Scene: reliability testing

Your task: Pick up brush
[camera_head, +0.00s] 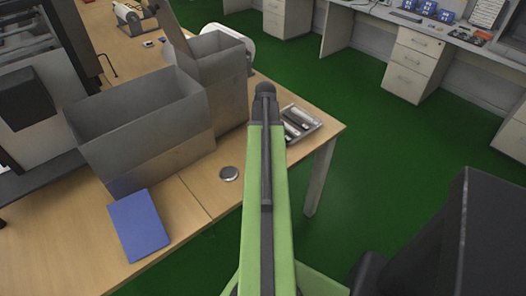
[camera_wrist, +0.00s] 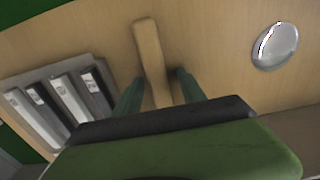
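In the wrist view, a wooden stick-shaped piece (camera_wrist: 149,50), which looks like the brush or its handle, lies on the wooden table. My gripper (camera_wrist: 159,76) reaches toward it, with its two green fingers apart, one on each side of the stick. A gap shows between the stick and the right finger. I cannot tell whether the left finger touches it. The stick's near end is hidden behind the gripper body, so no bristles show. In the head view my arm covers the brush and the gripper.
A grey tray (camera_head: 318,124) of dark and light slim items lies right of my arm. A round silver disc (camera_head: 229,174) and a blue book (camera_head: 139,224) lie to the left. A tall grey open box (camera_head: 150,120) stands behind them. The table's edge is close on the right.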

